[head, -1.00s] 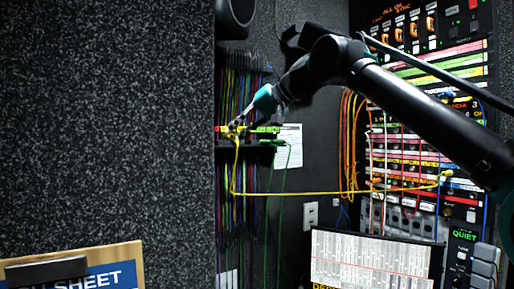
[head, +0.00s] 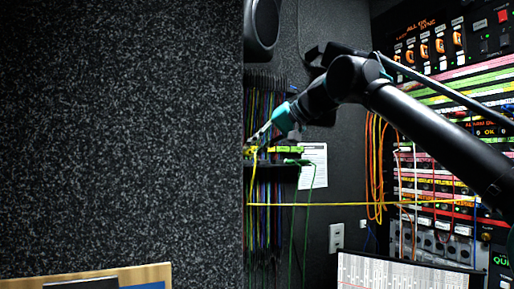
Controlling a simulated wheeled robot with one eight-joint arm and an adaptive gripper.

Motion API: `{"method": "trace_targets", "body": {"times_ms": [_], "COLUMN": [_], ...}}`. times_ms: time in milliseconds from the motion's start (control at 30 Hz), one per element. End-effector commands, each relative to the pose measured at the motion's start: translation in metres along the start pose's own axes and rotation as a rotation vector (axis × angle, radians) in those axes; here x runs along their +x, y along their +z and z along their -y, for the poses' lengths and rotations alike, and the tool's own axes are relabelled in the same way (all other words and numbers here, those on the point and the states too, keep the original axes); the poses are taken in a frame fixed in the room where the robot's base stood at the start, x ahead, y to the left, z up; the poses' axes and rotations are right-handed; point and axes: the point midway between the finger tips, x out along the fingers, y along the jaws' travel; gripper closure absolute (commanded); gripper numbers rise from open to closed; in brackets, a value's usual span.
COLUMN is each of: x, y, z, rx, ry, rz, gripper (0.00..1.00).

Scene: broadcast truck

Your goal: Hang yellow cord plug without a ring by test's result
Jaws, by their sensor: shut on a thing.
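The yellow cord (head: 350,204) runs level across the picture from the rack on the right, then turns up at the left by the wall edge. My gripper (head: 251,142) is at the hanging rail on the left, its fingertips by the top of the cord's rising part. It is shut on the yellow cord plug, which is too small and partly covered to make out. Whether the plug has a ring cannot be seen. The rail (head: 272,164) carries a yellow-green label strip (head: 287,150), and a green cord (head: 308,215) hangs from its right part.
A dark speckled wall (head: 120,140) fills the left, and its edge cuts off the rail's left part. Many coloured cords (head: 268,225) hang behind the rail. A speaker (head: 261,25) is above. Orange cords (head: 374,165), the rack (head: 440,180) and a screen (head: 400,272) are at right.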

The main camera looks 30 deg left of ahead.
Motion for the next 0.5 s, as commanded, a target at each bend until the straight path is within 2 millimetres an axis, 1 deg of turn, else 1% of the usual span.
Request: {"method": "trace_targets", "body": {"times_ms": [500], "x": [0.025], "y": [-0.023], "z": [-0.001], "rx": [0.0], "ry": [0.0], "rz": [0.0], "gripper": [1.0]}}
